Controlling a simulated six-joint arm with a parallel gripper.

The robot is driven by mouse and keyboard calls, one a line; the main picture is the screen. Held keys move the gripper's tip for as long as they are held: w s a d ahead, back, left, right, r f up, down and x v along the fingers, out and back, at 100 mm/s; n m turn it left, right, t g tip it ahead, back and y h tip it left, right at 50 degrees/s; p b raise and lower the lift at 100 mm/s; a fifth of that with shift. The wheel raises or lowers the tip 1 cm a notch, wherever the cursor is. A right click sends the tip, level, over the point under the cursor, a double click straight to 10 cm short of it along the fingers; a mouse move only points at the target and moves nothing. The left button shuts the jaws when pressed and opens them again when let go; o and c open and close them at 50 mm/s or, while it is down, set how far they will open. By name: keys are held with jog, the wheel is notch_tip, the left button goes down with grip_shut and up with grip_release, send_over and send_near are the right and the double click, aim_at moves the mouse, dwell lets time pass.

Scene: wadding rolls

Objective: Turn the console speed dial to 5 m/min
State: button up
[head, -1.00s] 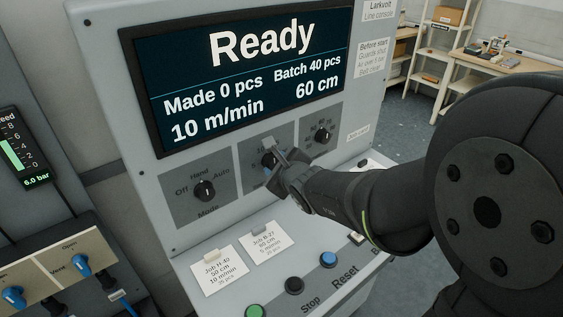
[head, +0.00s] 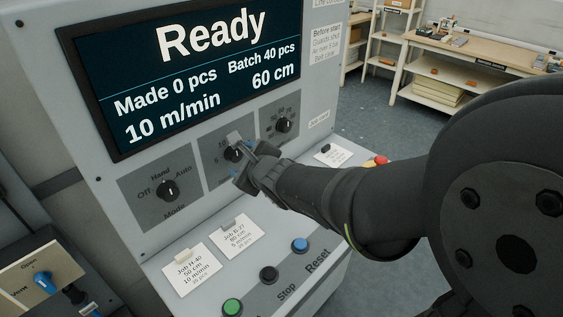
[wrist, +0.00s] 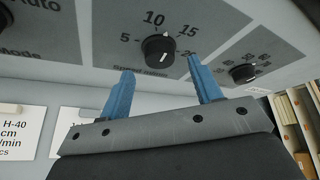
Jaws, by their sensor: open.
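The console speed dial (head: 233,153) is a round black knob on a grey panel below the screen, between two other dials. The wrist view shows the speed dial (wrist: 158,51) with 5, 10, 15 and 20 around it. The screen (head: 190,75) reads Ready, 10 m/min, 60 cm. My gripper (head: 245,155) is in front of the speed dial and partly covers its panel in the head view. In the wrist view my gripper (wrist: 160,65) is open, its blue fingers spread below the dial's left and right sides. I cannot tell whether either finger touches it.
The mode dial (head: 167,190) is at the left and the length dial (head: 284,125) at the right. Job cards (head: 192,268), a green button (head: 232,307), black stop button (head: 268,274) and blue reset button (head: 300,245) are on the sloped ledge below.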

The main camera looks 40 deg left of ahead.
jog(key=v, duration=1.4)
dwell(0.4)
jog(key=w+d+f+n+t+h, duration=0.2)
jog(key=w+d+f+n+t, duration=0.15)
jog(key=w, duration=0.35)
jog(key=w+d+f+n+t+h, duration=0.2)
jog(key=w+d+n+t, duration=0.1)
jog(key=w+n+t, duration=0.3)
jog(key=n+g+y, duration=0.9)
jog(key=n+g, duration=0.3)
jog(key=n, duration=0.7)
send_near(237, 157)
jog(key=a, duration=0.8)
jog(key=shift+w+a, duration=0.2)
jog(key=shift+w, duration=0.05)
